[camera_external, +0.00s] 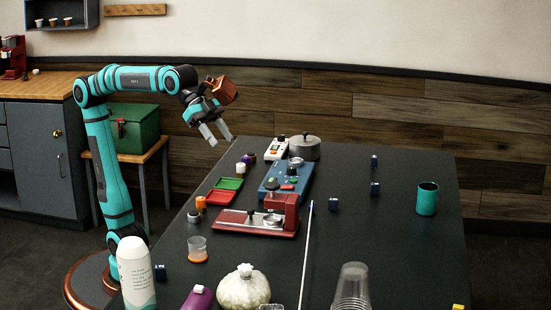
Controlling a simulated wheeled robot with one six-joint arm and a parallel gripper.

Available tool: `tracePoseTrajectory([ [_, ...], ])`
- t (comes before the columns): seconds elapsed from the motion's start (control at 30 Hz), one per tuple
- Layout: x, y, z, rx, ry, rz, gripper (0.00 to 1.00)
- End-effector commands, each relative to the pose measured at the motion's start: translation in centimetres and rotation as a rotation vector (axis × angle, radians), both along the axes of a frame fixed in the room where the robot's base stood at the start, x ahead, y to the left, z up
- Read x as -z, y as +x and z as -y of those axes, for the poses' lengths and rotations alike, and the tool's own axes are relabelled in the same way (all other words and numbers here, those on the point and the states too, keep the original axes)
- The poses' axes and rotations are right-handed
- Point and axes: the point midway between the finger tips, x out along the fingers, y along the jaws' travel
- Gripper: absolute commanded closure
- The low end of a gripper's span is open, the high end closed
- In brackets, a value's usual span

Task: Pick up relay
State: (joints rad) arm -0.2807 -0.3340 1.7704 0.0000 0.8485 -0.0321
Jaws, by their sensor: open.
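No part in view is clearly marked as the relay.
A red brewer unit (285,212), a blue unit (272,185), a pot (305,148) and red and green trays (222,198) stand left of middle. A thin white rod (307,250) lies lengthwise. A teal cup (427,198) stands right. White bottle (136,270) and clear cups (352,290) stand near.

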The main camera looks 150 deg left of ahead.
Motion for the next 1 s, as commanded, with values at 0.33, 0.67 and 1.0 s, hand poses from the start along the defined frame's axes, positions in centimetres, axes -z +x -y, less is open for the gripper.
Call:
tracePoseTrajectory([
  [0.33, 0.3, 5.9, -8.4, -0.111, -0.085, -0.222, 0.55],
  [0.67, 1.9, 9.7, -17.0, -0.213, -0.184, -0.427, 0.55],
  [1.0, 4.9, 11.7, -26.4, -0.314, -0.306, -0.628, 0.55],
])
